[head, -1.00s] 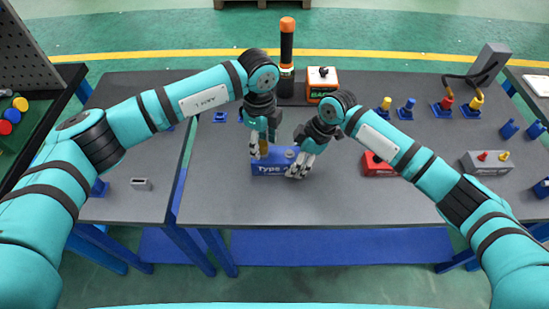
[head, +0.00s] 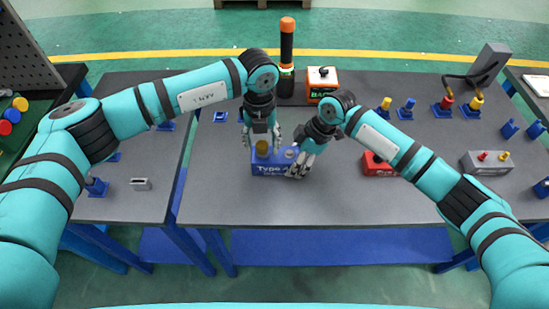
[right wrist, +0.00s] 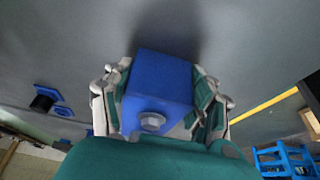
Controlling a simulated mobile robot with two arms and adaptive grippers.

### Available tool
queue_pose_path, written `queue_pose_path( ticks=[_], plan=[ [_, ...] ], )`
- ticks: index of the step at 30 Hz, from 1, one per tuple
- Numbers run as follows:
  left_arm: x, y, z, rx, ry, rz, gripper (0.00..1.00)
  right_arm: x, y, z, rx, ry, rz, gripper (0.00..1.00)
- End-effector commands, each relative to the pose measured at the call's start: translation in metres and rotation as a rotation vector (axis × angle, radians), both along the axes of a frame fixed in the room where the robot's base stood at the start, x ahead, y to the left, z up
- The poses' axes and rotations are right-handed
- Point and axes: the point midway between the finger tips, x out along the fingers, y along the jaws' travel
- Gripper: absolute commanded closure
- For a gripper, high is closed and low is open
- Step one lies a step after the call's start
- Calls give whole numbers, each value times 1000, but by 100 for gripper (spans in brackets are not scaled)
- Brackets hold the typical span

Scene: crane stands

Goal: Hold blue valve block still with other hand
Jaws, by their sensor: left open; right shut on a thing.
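The blue valve block (head: 268,168) stands on the dark grey table, with "Type" lettering on its front. A brown-gold knob (head: 262,148) sits on its top left and a grey fitting on its top right. My right gripper (head: 297,168) is shut on the block's right end. In the right wrist view the blue block (right wrist: 160,85) sits between the fingers, with a grey hex bolt (right wrist: 152,122) facing the camera. My left gripper (head: 262,138) is open just above and behind the knob, its fingers spread; whether it touches the knob I cannot tell.
A red block (head: 377,165) and a grey block with red and yellow fittings (head: 487,162) lie to the right. An orange-black cylinder (head: 287,55) and an orange box (head: 321,82) stand behind. The table front is clear.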

Motion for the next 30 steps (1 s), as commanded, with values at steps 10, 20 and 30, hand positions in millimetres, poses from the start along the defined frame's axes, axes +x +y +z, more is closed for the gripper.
queue_pose_path(
  ticks=[10, 20, 30],
  plan=[
    [0, 0, 0, 1, -1, -312, 51, -1, 0, -1, 0, 2, 0, 87],
    [0, 0, 0, 0, -1, -655, 51, -1, 0, -1, 0, 2, 0, 87],
    [0, 0, 0, 0, 0, -1047, 51, -1, 0, -1, 0, 2, 0, 87]
  ],
)
